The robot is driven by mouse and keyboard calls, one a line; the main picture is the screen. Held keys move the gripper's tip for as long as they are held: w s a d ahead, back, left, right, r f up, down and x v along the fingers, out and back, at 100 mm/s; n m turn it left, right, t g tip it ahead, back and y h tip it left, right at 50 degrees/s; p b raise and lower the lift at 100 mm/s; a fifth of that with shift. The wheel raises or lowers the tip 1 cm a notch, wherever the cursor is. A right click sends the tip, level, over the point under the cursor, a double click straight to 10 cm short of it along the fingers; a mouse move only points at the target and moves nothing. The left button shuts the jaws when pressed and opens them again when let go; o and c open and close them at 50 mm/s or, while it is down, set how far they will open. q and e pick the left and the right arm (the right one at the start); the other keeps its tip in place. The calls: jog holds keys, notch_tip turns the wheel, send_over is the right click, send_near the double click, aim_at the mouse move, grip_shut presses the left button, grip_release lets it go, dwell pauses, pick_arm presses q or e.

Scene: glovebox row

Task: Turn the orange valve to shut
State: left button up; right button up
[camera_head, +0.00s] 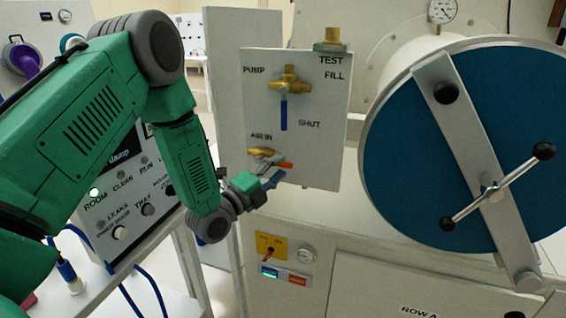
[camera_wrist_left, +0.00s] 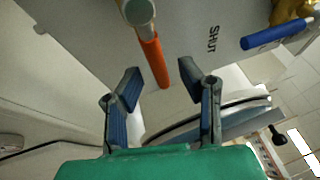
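The orange valve handle (camera_head: 284,165) sits on a brass body (camera_head: 262,152) under the AIR IN label, low on the pale valve panel. It points right and slightly down; my gripper partly covers the valve. My left gripper (camera_head: 273,181) is just below the handle. In the left wrist view the orange handle (camera_wrist_left: 153,61) reaches toward the gap between the fingertips of the left gripper (camera_wrist_left: 160,78). The fingers are apart, with space on both sides of the handle, and I see no grip on it. My right gripper is not in view.
A blue-handled valve (camera_head: 284,112) hangs above, its handle pointing down; it also shows in the left wrist view (camera_wrist_left: 276,33). A large round blue door (camera_head: 415,165) with a metal bar stands right. A control box (camera_head: 125,205) stands left, behind my arm.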

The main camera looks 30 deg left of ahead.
pick_arm(q)
jog(key=shift+w+d, duration=0.1)
jog(key=shift+w, duration=0.45)
jog(key=shift+w+r, duration=0.1)
jog(key=shift+w, duration=0.3)
jog(key=shift+a, duration=0.45)
grip_shut()
jog(key=shift+d, duration=0.2)
